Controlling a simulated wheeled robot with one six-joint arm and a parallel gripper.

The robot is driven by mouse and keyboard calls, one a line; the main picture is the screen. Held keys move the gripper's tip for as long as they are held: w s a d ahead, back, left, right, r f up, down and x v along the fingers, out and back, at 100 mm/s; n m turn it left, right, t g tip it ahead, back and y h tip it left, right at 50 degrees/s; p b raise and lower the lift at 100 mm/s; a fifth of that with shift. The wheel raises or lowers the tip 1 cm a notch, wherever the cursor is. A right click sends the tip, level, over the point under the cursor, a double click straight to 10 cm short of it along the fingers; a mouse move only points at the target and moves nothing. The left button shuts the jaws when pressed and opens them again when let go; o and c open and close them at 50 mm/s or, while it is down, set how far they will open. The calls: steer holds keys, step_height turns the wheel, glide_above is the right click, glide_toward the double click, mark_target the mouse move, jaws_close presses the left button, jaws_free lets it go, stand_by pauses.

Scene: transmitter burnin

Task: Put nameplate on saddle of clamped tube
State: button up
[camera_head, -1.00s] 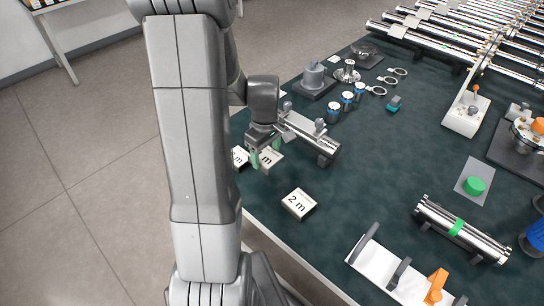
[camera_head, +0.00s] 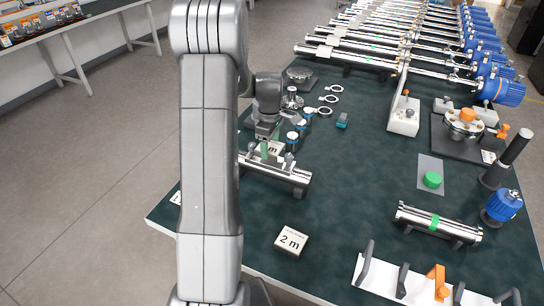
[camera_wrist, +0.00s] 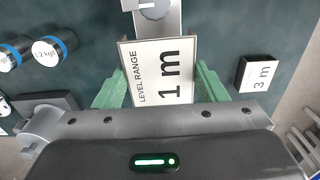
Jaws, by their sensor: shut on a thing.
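A white nameplate (camera_wrist: 165,72) reading "LEVEL RANGE 1 m" sits between the green fingers of my gripper (camera_wrist: 158,88), which is shut on it. In the head view my gripper (camera_head: 268,150) holds the nameplate (camera_head: 275,149) over the clamped silver tube (camera_head: 290,177), near its left part. The tube (camera_wrist: 172,20) also shows behind the plate in the wrist view, with a clamp knob at the top. The saddle is hidden under the plate and gripper. I cannot tell whether the plate touches it.
Blue-banded weights (camera_head: 292,138) stand close beside the gripper. A second tube (camera_head: 437,222) lies at right. The table centre is clear.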

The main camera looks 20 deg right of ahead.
mark_target(270, 147)
steer(key=shift+f, duration=2.55)
steer(key=shift+f, duration=0.15)
steer(key=o, duration=1.1)
steer(key=shift+c, duration=0.2)
step_height(270, 147, up, 12)
steer(key=shift+r, duration=0.15)
